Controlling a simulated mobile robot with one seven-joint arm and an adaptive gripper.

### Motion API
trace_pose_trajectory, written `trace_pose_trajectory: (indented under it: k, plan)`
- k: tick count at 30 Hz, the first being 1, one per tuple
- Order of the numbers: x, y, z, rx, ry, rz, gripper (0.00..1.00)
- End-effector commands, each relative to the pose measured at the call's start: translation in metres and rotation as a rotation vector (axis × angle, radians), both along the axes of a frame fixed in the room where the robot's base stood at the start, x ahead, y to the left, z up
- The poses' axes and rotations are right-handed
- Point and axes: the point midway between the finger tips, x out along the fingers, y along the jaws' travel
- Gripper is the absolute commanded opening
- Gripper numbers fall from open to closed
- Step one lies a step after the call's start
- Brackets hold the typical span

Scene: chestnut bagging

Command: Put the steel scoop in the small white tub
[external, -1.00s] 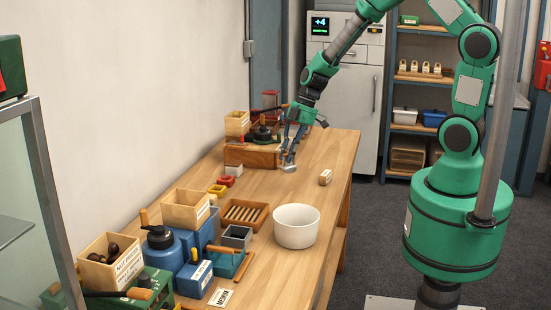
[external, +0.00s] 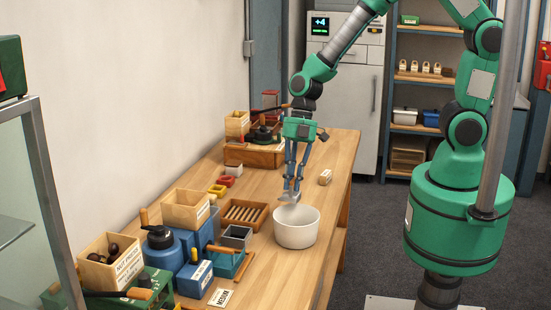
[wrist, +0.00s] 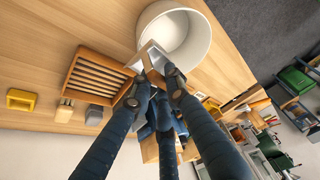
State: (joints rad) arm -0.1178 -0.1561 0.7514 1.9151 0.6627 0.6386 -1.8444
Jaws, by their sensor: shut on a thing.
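The small white tub (external: 296,235) stands upright on the wooden table near its right edge; it also shows in the wrist view (wrist: 202,40). My gripper (external: 292,190) points down just above the tub's far rim. Its fingers are shut on the steel scoop (external: 287,197), which hangs at the fingertips. In the wrist view my gripper (wrist: 155,85) holds the scoop (wrist: 152,56) at the tub's near edge. The fingers hide part of the scoop, and I cannot tell whether it touches the rim.
A slatted wooden rack (external: 244,214) and a grey open box (external: 236,237) stand left of the tub. Wooden boxes and blue containers crowd the near left.

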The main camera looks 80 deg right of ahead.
Motion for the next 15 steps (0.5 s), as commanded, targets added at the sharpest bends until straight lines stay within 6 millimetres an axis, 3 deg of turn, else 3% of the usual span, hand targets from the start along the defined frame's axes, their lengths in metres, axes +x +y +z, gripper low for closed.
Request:
trace_pose_trajectory:
  k: [6,15]
  plan:
    - [-0.022,0.035,0.005,0.002,-0.001,0.1,0.0]
    - [-0.033,0.048,0.006,0.004,-0.001,0.144,0.0]
